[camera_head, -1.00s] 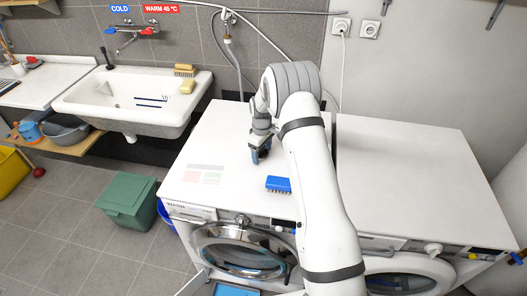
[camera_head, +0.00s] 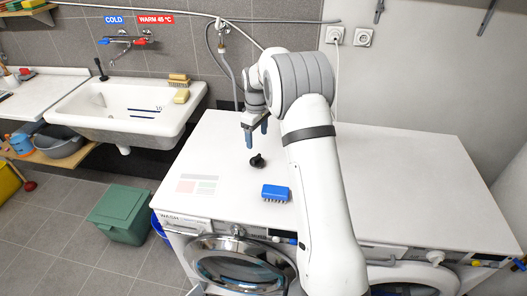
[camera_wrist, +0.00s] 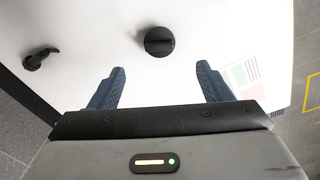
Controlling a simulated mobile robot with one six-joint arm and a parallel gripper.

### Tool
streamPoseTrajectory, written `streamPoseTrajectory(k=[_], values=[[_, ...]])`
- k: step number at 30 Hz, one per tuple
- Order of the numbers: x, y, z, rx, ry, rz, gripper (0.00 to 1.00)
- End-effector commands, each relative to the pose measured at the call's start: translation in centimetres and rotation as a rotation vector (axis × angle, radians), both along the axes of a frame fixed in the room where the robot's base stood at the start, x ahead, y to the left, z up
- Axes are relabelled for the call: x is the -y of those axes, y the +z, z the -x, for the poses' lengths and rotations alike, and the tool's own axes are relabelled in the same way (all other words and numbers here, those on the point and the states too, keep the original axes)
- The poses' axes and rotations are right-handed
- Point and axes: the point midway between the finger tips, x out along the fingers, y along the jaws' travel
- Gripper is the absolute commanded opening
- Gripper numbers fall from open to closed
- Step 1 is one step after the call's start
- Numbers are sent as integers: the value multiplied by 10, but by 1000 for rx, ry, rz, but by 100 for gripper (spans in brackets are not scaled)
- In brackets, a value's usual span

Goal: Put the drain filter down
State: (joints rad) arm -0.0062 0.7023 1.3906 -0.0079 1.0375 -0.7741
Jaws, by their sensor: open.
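The drain filter (camera_head: 257,160) is a small black part with a round base. It rests on the white top of the washing machine (camera_head: 222,145). In the wrist view, the filter (camera_wrist: 158,42) shows as a dark disc with a bar across it, just beyond and between my fingertips. My gripper (camera_head: 257,132) is raised above the filter, its blue fingers pointing down. The wrist view shows my gripper (camera_wrist: 160,67) open, with nothing between its fingers and a gap to the filter.
A blue brush (camera_head: 275,193) lies near the machine's front edge. A printed label (camera_head: 199,185) is on the top at left. A second machine (camera_head: 415,180) adjoins at right. A sink (camera_head: 125,108) stands at left. A small black item (camera_wrist: 38,58) shows left in the wrist view.

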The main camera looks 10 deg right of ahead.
Motion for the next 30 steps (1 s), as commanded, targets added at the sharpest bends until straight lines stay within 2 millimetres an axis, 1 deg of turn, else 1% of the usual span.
streamPoseTrajectory(k=[2, 5, 8, 12, 14, 18, 23, 24, 26, 30], values=[[0, 10, 5, 5, -12, -1, 72], [0, 31, 19, 21, -47, -1, 72], [0, 57, 42, 43, -103, -4, 72], [0, 91, 81, 73, -187, -10, 72], [0, 104, 99, 86, -224, -14, 72], [0, 128, 142, 115, -308, -23, 72], [0, 149, 193, 151, -405, -37, 72], [0, 152, 206, 160, -428, -41, 72], [0, 156, 227, 171, -464, -48, 72], [0, 161, 273, 200, -547, -65, 72]])
